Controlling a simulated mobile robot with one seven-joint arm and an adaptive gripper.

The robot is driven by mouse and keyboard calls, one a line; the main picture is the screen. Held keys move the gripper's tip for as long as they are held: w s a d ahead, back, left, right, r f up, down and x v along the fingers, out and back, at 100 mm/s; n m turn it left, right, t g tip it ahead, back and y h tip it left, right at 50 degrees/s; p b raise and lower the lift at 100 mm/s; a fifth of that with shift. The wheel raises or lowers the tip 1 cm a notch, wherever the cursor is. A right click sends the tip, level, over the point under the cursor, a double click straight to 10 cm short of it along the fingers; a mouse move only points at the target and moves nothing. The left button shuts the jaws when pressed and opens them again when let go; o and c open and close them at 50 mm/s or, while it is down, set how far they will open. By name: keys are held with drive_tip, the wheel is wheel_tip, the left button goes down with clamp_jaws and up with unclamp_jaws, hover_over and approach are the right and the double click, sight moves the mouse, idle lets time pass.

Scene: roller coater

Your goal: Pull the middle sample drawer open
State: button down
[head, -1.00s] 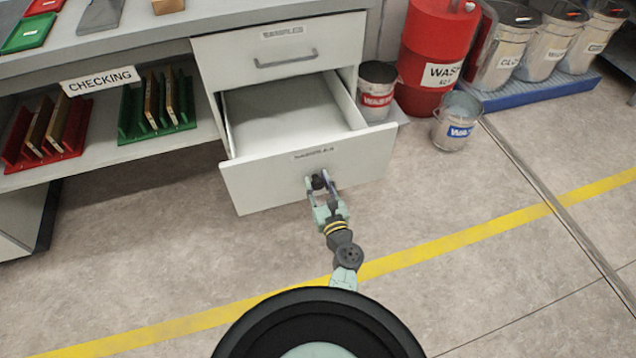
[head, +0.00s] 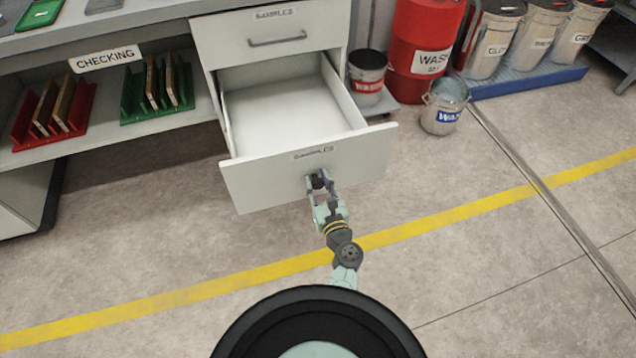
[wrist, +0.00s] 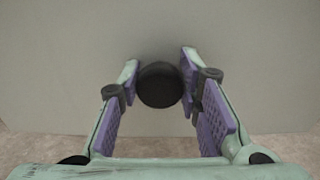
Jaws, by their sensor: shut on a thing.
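The open sample drawer (head: 290,172) is a white drawer with a "SAMPLES" label, below a shut upper drawer. It stands well out from the cabinet, and its inside looks empty. A round dark knob (wrist: 158,86) is on its front face. My gripper (head: 318,183) is at that face with its fingers on either side of the knob, shut on it. In the wrist view, the purple-padded fingers of my gripper (wrist: 160,72) flank the knob, and the plain drawer front fills the background. Whether another drawer lies below is hidden.
The shut upper drawer (head: 310,36) has a bar handle and a "SAMPLES" label. A waste bucket (head: 367,72) stands right of the cabinet, with a red drum (head: 425,25) and a metal pail (head: 440,106) further right. The floor in front of the drawer is clear.

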sight(314, 151)
drive_tip(key=c, duration=1.2)
unclamp_jaws()
wheel_tip(314, 151, up, 10)
drive_tip(key=shift+r, duration=0.1)
